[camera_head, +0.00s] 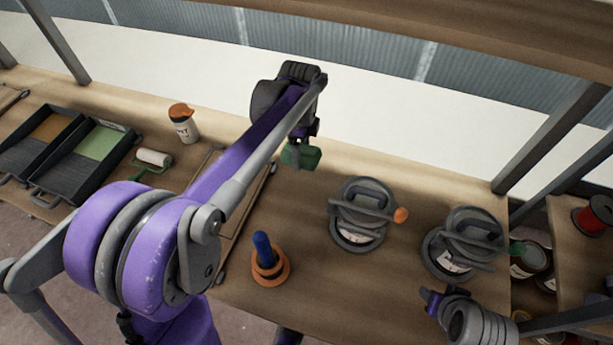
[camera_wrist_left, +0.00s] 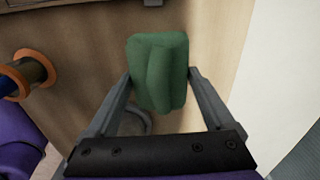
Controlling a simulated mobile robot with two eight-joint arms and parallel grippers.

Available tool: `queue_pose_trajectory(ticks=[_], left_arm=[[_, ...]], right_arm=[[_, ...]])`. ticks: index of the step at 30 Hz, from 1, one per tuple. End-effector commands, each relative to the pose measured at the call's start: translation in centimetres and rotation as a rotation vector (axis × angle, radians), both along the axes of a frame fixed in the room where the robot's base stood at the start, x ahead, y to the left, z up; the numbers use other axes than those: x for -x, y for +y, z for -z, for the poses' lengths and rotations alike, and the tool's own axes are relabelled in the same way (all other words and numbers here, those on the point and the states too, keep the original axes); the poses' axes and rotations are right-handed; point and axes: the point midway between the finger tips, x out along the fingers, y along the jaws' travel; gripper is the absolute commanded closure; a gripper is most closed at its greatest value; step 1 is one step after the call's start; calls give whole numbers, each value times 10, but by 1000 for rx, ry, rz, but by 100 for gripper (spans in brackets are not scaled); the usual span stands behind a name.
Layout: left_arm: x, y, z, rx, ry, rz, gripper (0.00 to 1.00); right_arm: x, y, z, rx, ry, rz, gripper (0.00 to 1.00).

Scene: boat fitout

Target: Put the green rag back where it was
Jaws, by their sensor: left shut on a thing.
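The green rag (camera_head: 303,156) is a small folded bundle near the back edge of the wooden bench (camera_head: 300,215). My left gripper (camera_head: 299,152) reaches down from above and is shut on it. In the left wrist view the rag (camera_wrist_left: 158,72) sits between the two grey fingers (camera_wrist_left: 160,88), with wood behind it. I cannot tell whether the rag touches the bench or hangs just above it. Part of my right arm (camera_head: 455,312) shows at the lower right of the head view; its fingers cannot be made out.
Two grey round suction lifters (camera_head: 358,228) (camera_head: 463,243) stand right of the rag. An orange spool with a blue handle (camera_head: 267,262) stands in front. Bare bench lies around the rag.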

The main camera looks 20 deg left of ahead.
Motion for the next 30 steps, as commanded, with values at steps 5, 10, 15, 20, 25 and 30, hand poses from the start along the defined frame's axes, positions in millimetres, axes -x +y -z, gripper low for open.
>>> queue_pose_trajectory(ticks=[5, 10, 15, 20, 25, 30], left_arm=[[0, 0, 36, 0, 0, 0, 57], [0, 0, 52, 0, 0, 0, 57], [0, 0, 70, 0, 0, 0, 57], [0, 0, 89, 0, 0, -1, 57], [0, 0, 89, 0, 0, -1, 57], [0, 0, 93, 0, 0, 0, 57]], right_arm=[[1, 0, 3, 0, 1, 0, 50], [1, 0, 4, 0, 2, 0, 50], [1, 0, 6, 0, 2, 0, 50], [1, 0, 7, 0, 3, 0, 50], [1, 0, 7, 0, 3, 0, 50], [2, 0, 10, 0, 4, 0, 50]])
